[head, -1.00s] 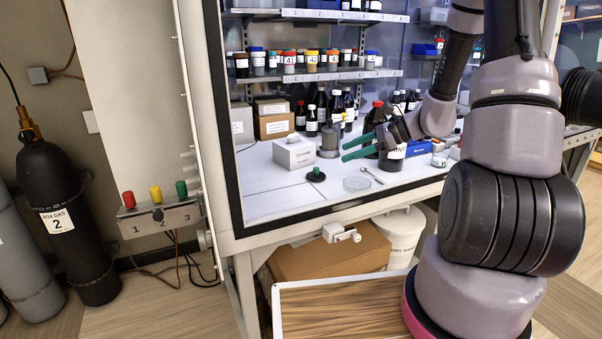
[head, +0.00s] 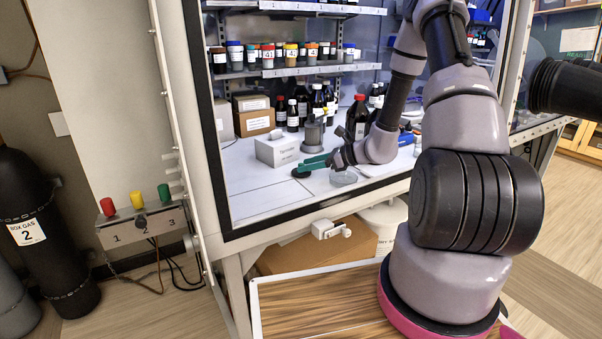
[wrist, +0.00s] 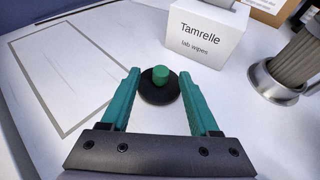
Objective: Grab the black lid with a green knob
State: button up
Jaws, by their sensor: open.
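The black lid with a green knob (wrist: 160,88) lies flat on the white work surface, knob up. In the wrist view it sits between the tips of my gripper's two green fingers (wrist: 158,98), with a gap visible to the left finger and the right finger close beside it. My gripper is open and holds nothing. In the head view my gripper (head: 312,166) is low over the surface, and the lid (head: 300,173) shows as a dark disc at its fingertips; the knob is mostly hidden there by the fingers.
A white Tamrelle lab wipes box (wrist: 206,32) stands just behind the lid. A grey metal cylinder on a round base (wrist: 292,68) is to the right. A glass dish (head: 343,178) lies near my wrist. The surface left of the lid is clear, with an outlined rectangle (wrist: 68,75).

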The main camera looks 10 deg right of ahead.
jog(key=shift+x, duration=1.45)
grip_shut()
jog(key=shift+r, duration=0.1)
